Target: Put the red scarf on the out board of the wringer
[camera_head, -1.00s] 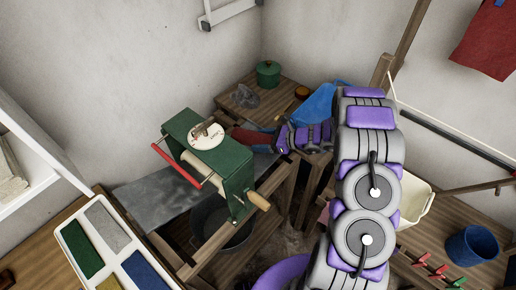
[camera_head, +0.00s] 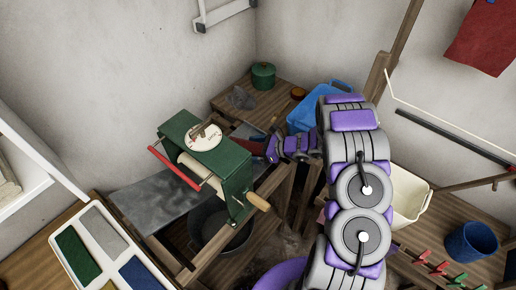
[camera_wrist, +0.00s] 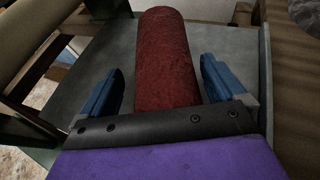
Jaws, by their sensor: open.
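The red scarf, a rolled dark red cloth (camera_wrist: 166,60), lies on a grey board (camera_wrist: 225,62) in the wrist view. My gripper (camera_wrist: 160,90) is open, one blue finger on each side of the roll, with a gap on both sides. The near end of the roll is close to the gripper's black palm. In the head view my gripper (camera_head: 268,148) is just right of the green wringer (camera_head: 222,162), and the scarf is mostly hidden there. The wringer has a white dial, a red bar and a wooden crank handle. Another grey board (camera_head: 160,200) slopes from its left side.
A blue basin (camera_head: 303,118) and a green pot (camera_head: 263,75) stand behind. A dark bucket (camera_head: 210,232) sits under the wringer. A cream tub (camera_head: 410,200) and blue bucket (camera_head: 471,243) are right. A red cloth (camera_head: 490,38) hangs on the right wall.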

